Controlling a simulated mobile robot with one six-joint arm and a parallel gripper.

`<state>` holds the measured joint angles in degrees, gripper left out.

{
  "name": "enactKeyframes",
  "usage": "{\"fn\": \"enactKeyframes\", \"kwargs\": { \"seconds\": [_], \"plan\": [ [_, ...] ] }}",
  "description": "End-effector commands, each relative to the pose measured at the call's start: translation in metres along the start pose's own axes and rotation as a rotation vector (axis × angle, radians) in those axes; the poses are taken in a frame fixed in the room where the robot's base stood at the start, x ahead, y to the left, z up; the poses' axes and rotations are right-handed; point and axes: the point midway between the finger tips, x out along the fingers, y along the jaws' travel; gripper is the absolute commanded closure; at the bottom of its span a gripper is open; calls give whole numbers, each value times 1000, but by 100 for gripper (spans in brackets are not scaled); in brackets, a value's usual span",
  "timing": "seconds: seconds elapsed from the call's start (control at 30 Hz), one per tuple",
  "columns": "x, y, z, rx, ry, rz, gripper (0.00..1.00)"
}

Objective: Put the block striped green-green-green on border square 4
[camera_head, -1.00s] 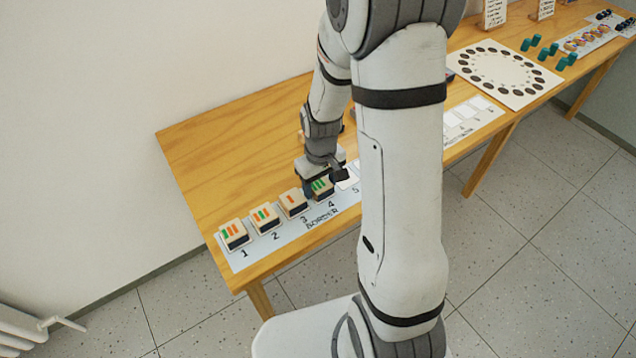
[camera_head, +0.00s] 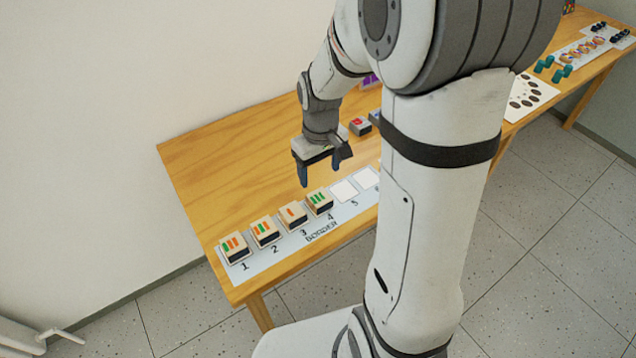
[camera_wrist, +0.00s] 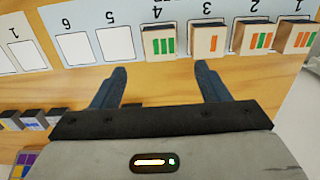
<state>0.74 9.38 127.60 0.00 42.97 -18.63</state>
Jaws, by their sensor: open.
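The block striped green-green-green (camera_head: 319,201) sits on border square 4 of the white border strip (camera_head: 290,244). My gripper (camera_head: 320,172) is open and empty, raised above the table behind the strip and apart from the block. In the wrist view its two fingers (camera_wrist: 160,84) are spread, with bare table between them.
Square 5 (camera_head: 344,190) is empty. More blocks (camera_wrist: 33,119) stand at the left in the wrist view. The table's left part (camera_head: 215,165) is clear.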

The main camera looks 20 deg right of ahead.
Motion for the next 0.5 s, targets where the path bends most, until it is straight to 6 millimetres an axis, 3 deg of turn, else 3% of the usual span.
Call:
{"fn": "enactKeyframes", "kwargs": {
  "seconds": [0.27, 0.37, 0.5],
  "plan": [
    [-29, -2, 6, 14, 12, 4, 31],
    [-46, -7, 21, 50, 40, 12, 31],
    [-76, -18, 56, 130, 100, 26, 31]
  ]
}}
